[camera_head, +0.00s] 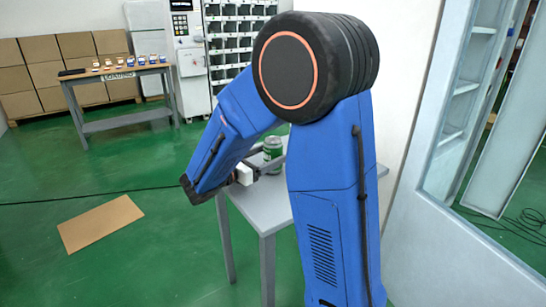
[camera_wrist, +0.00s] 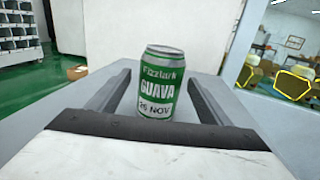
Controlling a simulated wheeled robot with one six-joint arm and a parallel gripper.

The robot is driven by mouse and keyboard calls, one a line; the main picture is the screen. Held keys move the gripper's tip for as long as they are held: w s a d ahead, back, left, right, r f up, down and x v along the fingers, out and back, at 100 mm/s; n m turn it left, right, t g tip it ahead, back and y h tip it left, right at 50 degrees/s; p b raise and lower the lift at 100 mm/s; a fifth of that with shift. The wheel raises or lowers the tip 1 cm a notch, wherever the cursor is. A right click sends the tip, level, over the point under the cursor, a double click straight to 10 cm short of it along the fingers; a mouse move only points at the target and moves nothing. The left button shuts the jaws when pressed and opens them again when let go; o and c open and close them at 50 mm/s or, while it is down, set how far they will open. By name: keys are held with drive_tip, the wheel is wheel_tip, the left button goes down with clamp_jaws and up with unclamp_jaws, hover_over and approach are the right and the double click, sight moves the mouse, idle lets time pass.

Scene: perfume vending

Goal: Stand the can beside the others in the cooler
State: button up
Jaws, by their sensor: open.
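A green and white can (camera_wrist: 161,85) labelled "Fizzlark GUAVA 26 NOV" stands upright on a grey table in the wrist view. In the head view the can (camera_head: 272,147) shows partly behind my blue arm. My gripper (camera_wrist: 158,80) is open, with one finger on each side of the can and a visible gap to each. In the head view my gripper (camera_head: 268,165) is low over the table, partly hidden by my arm. A glass-walled cabinet with shelves (camera_head: 462,95) stands at the right; I cannot tell whether it is the cooler. No other cans are seen.
The grey table (camera_head: 262,205) stands against a white wall. A workbench (camera_head: 118,74) with small items, stacked cardboard boxes (camera_head: 45,75), and a vending unit with shelves (camera_head: 235,40) stand at the back. A flat cardboard sheet (camera_head: 100,222) lies on the open green floor.

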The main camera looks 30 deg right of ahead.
drive_tip(key=shift+w+d+f, duration=0.1)
drive_tip(key=shift+w+d, duration=0.1)
drive_tip(key=shift+d, duration=0.75)
drive_tip(key=shift+w+d+r, duration=0.1)
drive_tip(key=shift+w+d, duration=0.05)
drive_tip(key=shift+d, duration=0.8)
drive_tip(key=shift+w+d+f, duration=0.1)
drive_tip(key=shift+w+d, duration=0.1)
drive_tip(key=shift+d, duration=0.75)
drive_tip(key=c, duration=1.6)
